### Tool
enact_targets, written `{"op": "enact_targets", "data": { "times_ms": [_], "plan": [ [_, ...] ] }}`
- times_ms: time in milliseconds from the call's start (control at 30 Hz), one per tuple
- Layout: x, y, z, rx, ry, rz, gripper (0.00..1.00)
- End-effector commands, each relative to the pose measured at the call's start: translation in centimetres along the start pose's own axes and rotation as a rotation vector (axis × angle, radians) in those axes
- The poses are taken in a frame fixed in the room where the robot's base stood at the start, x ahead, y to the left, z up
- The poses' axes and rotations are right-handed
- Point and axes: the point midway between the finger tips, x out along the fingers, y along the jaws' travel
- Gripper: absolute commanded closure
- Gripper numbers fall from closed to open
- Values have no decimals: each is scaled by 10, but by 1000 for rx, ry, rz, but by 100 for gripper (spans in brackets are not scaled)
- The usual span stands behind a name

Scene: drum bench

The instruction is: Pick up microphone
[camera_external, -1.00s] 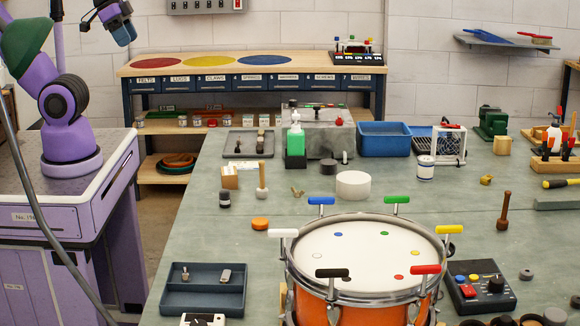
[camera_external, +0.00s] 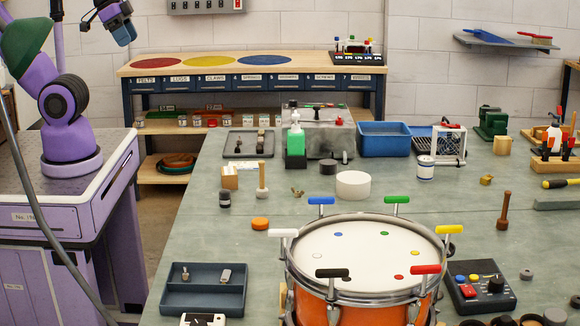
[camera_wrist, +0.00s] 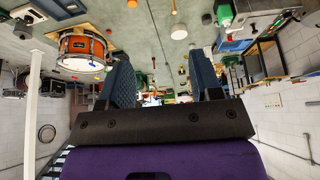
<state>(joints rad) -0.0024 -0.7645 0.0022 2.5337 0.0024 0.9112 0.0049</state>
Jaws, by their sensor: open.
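I cannot pick out a microphone for sure in either view. A small dark cylinder with a pale band (camera_external: 225,199) stands on the bench left of the drum, and small items lie in a blue-grey tray (camera_external: 176,297); they are too small to identify. My gripper (camera_external: 122,34) is at the upper left of the external view, raised and far from the bench objects. In the wrist view its two blue fingers (camera_wrist: 161,80) stand apart with nothing held between them. That view looks upside down, with the orange drum (camera_wrist: 83,50) at its upper left.
The drum (camera_external: 360,312) with coloured T-handles fills the front middle of the bench. A wooden mallet (camera_external: 262,180), white round block (camera_external: 353,185), green bottle (camera_external: 296,150), blue bin (camera_external: 384,139) and control box (camera_external: 478,290) stand around it. The bench's left part has clear patches.

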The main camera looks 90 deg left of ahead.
Motion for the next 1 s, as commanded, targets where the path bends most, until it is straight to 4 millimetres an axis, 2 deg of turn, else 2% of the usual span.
{"op": "enact_targets", "data": {
  "times_ms": [133, 200, 567, 767, 1000],
  "plan": [
    [0, 0, 0, 0, 0, 0, 41],
    [0, 0, 0, 0, 0, 0, 37],
    [6, 0, -7, -5, -14, 2, 37],
    [37, 2, -34, -29, -68, 9, 37],
    [90, 6, -68, -67, -143, 13, 37]
  ]
}}
